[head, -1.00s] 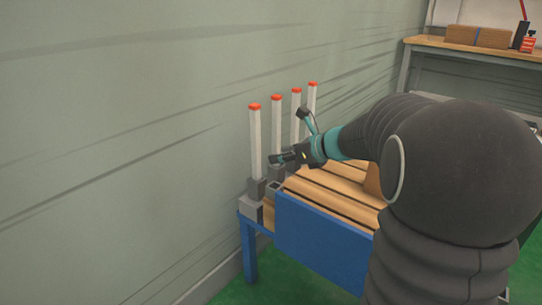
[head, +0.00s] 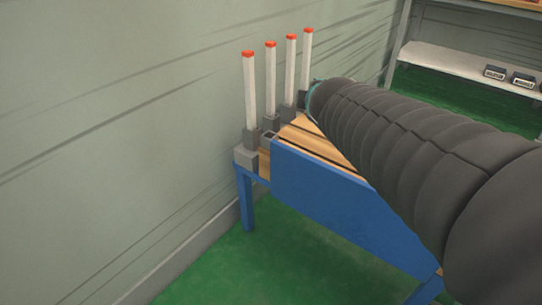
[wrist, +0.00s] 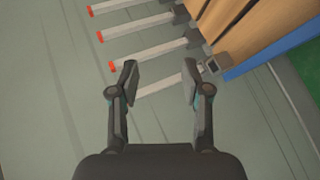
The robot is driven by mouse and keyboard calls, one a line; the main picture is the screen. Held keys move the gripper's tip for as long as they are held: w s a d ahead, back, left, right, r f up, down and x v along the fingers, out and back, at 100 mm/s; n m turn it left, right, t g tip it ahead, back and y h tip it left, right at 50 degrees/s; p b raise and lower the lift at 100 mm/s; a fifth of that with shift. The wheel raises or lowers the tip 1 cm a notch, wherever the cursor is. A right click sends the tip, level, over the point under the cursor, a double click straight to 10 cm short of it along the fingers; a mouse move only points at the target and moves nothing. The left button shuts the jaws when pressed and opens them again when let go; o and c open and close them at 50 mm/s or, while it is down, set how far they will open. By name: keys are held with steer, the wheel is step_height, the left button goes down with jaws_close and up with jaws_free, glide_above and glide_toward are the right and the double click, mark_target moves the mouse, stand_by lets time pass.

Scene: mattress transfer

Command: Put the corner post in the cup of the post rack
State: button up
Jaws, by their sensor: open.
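Several white posts with red tips stand upright in a row along the wall in the head view; I cannot tell which is the corner post. The nearest post (head: 249,90) stands in a grey holder on a grey block (head: 245,158). My gripper (wrist: 160,82) is open. The nearest post (wrist: 158,87) crosses the gap between its fingers in the wrist view; contact is not visible. In the head view my arm hides the gripper.
A blue frame (head: 330,185) with wooden slats (head: 300,135) carries the posts. The wall (head: 120,120) is close behind them. A grey shelf (head: 440,60) with small dark boxes (head: 494,72) stands at the back right. The green floor (head: 290,265) in front is clear.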

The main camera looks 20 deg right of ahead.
steer(key=s+a+f+m+g+y, duration=0.2)
steer(key=s+a+f+m, duration=0.3)
steer(key=s, duration=0.4)
steer(key=s+a+f+m+g+y, duration=0.2)
steer(key=s+a+f+m+g, duration=0.2)
steer(key=s+m, duration=0.4)
step_height(320, 180, down, 2)
steer(key=shift+s+a+f+g, duration=0.3)
steer(key=shift+s+a, duration=0.25)
steer(key=shift+s, duration=0.6)
